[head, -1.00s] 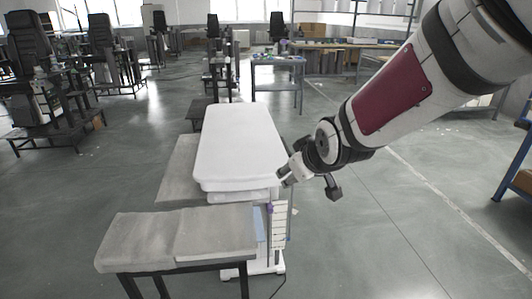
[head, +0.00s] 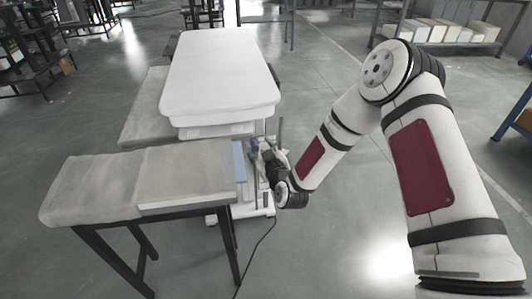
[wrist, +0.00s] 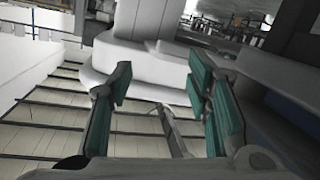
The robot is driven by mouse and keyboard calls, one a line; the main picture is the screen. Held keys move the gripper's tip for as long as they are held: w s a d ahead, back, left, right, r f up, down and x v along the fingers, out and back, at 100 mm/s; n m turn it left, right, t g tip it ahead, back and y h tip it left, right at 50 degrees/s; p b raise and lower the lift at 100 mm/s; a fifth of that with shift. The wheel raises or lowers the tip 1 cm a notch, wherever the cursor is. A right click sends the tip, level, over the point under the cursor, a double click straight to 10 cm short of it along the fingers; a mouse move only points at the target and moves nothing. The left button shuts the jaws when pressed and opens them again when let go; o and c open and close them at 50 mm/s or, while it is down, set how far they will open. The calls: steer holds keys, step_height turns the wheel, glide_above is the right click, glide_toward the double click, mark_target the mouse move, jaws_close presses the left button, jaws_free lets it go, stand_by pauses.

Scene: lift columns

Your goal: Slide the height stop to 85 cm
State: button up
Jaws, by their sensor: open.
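My gripper (head: 264,150) is low beside the white lift column at the near right end of the white padded couch (head: 222,75). In the wrist view my gripper (wrist: 160,82) is open, its two green-padded fingers apart with nothing clearly between them. A small purple part (head: 255,143), possibly the height stop, shows at the fingertips in the head view; I cannot tell whether they touch.
A grey padded bench (head: 140,180) with dark legs stands close to the left of the column. A blue panel (head: 239,160) is at its right end. A cable (head: 262,242) runs on the floor. Shelves with boxes (head: 450,32) stand at the back right. Floor on the right is clear.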

mark_target(255, 149)
step_height(255, 149, down, 11)
steer(key=s+m+t+h+b, duration=0.2)
steer(key=s+m+t+b, duration=0.1)
steer(key=b, duration=0.1)
steer(key=b+x, duration=0.1)
steer(key=x, duration=0.3)
steer(key=b+x, duration=0.1)
steer(key=x, duration=0.4)
steer(key=b+x, duration=0.1)
steer(key=x, duration=0.4)
steer(key=shift+d+f, duration=0.25)
steer(key=shift+d, duration=0.1)
steer(key=shift+n, duration=0.3)
jaws_close()
